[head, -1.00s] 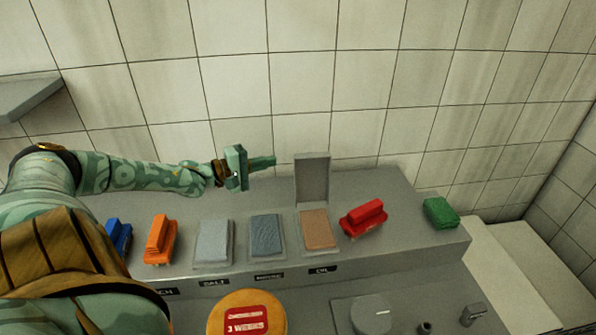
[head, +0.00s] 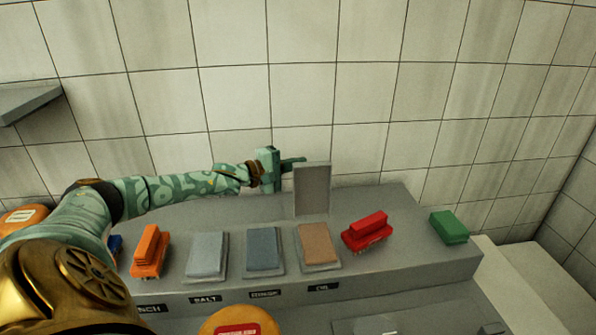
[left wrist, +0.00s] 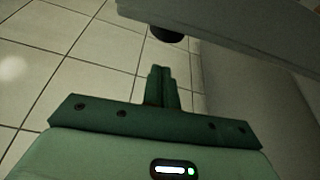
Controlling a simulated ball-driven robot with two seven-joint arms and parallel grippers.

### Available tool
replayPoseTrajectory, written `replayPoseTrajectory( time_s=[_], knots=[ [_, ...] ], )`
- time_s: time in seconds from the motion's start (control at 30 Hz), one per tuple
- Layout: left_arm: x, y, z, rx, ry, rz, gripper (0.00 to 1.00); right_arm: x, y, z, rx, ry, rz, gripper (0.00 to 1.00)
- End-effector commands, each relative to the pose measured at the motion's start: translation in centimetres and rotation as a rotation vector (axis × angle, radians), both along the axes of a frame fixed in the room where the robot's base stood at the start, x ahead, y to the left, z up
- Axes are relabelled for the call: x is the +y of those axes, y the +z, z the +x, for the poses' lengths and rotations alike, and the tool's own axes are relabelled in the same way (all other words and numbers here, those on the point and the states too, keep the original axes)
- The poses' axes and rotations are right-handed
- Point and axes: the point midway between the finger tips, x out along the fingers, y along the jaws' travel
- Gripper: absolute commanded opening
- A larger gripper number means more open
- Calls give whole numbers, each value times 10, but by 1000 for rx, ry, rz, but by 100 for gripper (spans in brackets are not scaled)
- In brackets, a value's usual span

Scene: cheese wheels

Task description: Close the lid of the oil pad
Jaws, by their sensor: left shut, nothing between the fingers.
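The oil pad (head: 318,243) is a tan pad in a grey tray, above the label reading OIL, in the head view. Its grey lid (head: 313,190) stands open and upright at the pad's back edge. My left gripper (head: 298,160) is shut and empty, with its fingertips by the upper left edge of the lid, seemingly at or behind it. Whether they touch is not clear. In the left wrist view the closed fingers (left wrist: 161,75) point toward the tiled wall, with a grey slab, likely the lid (left wrist: 240,30), close ahead. My right gripper is not in view.
Left of the oil pad are a dark blue-grey pad (head: 263,248), a light grey pad (head: 207,253) and an orange brush (head: 150,250). A red brush (head: 366,231) and a green block (head: 449,226) lie to the right. A round cheese (head: 225,322) is in front. A tiled wall stands behind.

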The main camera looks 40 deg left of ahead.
Motion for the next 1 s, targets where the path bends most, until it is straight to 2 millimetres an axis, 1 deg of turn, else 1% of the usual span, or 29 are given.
replayPoseTrajectory(
  time_s=[0.03, 0.2, 0.4, 1.0],
  knots=[
    [-4, 2, -5, 4, -1, 0, 0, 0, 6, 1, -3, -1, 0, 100],
    [-16, 5, -14, 4, -2, 1, 0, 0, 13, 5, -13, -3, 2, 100],
    [-25, 6, -21, 4, 0, 2, 0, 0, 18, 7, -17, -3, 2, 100],
    [-27, 8, -22, -14, 1, 22, 0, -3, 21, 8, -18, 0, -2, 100]
  ],
)
